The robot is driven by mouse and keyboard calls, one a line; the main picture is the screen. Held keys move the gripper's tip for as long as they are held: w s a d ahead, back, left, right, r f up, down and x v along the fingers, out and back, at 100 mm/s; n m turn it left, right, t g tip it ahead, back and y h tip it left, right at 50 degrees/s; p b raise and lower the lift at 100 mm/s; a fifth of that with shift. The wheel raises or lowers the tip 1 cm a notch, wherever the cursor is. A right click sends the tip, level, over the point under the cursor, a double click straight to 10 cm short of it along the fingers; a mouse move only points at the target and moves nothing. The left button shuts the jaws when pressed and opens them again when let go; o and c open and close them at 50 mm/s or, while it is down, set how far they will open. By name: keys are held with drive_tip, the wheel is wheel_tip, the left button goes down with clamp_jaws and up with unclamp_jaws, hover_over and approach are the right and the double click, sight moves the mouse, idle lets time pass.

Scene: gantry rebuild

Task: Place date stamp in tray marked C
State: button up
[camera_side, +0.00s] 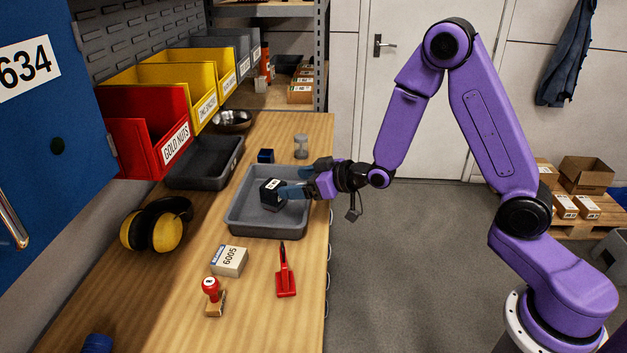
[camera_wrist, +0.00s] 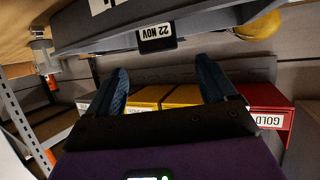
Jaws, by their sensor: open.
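The date stamp (camera_side: 271,193) is a small black block in the grey tray (camera_side: 232,215) on the bench. In the wrist view the date stamp (camera_wrist: 157,38) shows a label reading 22 NOV. My gripper (camera_side: 287,190) reaches low over the tray from the right, its blue fingers close to the stamp. In the wrist view my gripper (camera_wrist: 161,72) is open, with the stamp beyond and between the fingertips. I cannot tell whether a finger touches it. A white label on the tray is cut off in the wrist view, so its letter cannot be read.
A darker empty tray (camera_side: 205,165) lies behind. A dark blue block (camera_side: 265,156) and a clear jar (camera_side: 301,147) stand near the tray's far side. In front are a 6005 box (camera_side: 229,262), a red-handled stamp (camera_side: 211,296), a red tool (camera_side: 285,277) and ear muffs (camera_side: 158,225).

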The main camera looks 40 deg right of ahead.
drive_tip(key=shift+v, duration=2)
drive_tip(key=s+a+n+g, duration=0.2)
drive_tip(key=s+g, duration=0.1)
drive_tip(key=s, duration=0.4)
drive_tip(key=s+a+n+g, duration=0.2)
drive_tip(key=s+a+g, duration=0.15)
drive_tip(key=s, duration=0.45)
drive_tip(key=s+d+r+n+g+h, duration=0.1)
drive_tip(key=s+d, duration=0.3)
drive_tip(key=s, duration=0.5)
drive_tip(key=s+d+r+n+g+h, duration=0.2)
drive_tip(key=s+d+n+g+h, duration=0.1)
drive_tip(key=s, duration=0.7)
drive_tip(key=shift+s+d+r+g+h, duration=0.25)
drive_tip(key=shift+d+r+g+h, duration=0.15)
drive_tip(key=shift+d+g, duration=0.35)
